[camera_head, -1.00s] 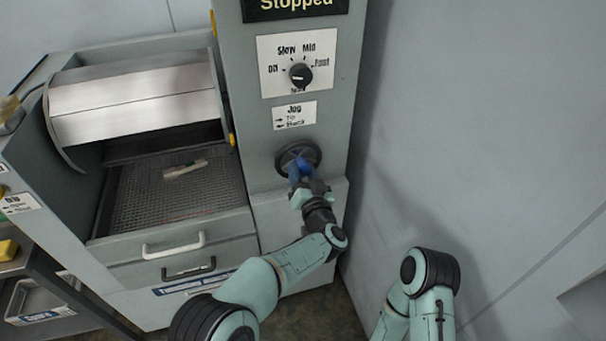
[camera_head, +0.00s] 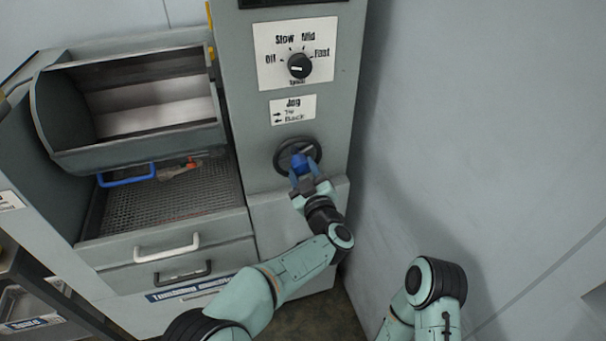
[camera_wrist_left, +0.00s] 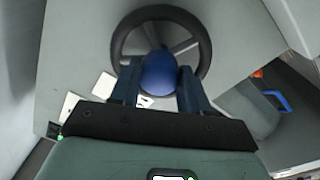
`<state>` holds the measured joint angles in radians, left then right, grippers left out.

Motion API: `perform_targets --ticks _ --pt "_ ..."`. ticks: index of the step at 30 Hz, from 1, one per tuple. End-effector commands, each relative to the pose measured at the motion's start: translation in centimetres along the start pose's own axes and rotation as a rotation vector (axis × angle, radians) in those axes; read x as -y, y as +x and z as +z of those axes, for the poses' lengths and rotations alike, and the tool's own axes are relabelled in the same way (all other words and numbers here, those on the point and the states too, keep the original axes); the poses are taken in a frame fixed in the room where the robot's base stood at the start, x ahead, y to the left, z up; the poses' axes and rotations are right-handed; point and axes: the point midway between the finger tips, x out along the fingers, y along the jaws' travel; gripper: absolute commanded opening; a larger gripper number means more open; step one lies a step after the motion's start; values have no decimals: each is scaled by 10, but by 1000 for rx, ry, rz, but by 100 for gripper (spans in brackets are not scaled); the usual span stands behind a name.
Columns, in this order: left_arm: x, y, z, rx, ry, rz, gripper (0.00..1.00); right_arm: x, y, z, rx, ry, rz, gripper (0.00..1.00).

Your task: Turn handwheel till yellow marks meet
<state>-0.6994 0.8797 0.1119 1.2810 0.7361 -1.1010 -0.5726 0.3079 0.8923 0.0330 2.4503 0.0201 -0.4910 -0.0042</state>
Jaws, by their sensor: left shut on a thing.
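The handwheel (camera_head: 313,148) is a dark ring with a blue knob (camera_head: 299,160) on the grey column. My left gripper (camera_head: 302,179) is shut on the blue knob from below. The left wrist view shows the wheel (camera_wrist_left: 203,42) and the ball-shaped knob (camera_wrist_left: 159,75) between the fingers. The tumbler drum (camera_head: 45,112) on the left shows an open, hollow side and a blue handle (camera_head: 127,176) low at its front. A yellow strip (camera_head: 210,14) shows on the column's edge; I cannot make out a yellow mark on the drum. My right gripper is out of view.
A mesh tray (camera_head: 140,215) lies below the drum, with a small pale piece and something orange-red (camera_head: 191,163) above it. The speed dial (camera_head: 299,66) and jog label (camera_head: 293,109) are above the wheel. A plain grey wall (camera_head: 480,130) stands at right.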

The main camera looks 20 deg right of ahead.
Motion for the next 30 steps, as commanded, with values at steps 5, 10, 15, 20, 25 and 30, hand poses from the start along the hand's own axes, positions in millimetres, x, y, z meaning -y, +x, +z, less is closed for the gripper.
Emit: perform_targets --ticks 5,10,15,20,25,30 --pt "0 0 1 -3 -109 -4 15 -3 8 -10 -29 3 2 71" --pt "0 0 0 -6 -176 -6 15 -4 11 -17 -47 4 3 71" --pt "-1 0 0 -7 -211 -7 15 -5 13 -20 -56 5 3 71" --pt "-1 0 0 -8 -222 -7 15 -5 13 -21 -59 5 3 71" --pt "-1 0 0 -8 -222 -7 15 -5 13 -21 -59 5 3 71" --pt "-1 0 0 -8 -221 -7 55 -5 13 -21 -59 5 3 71"
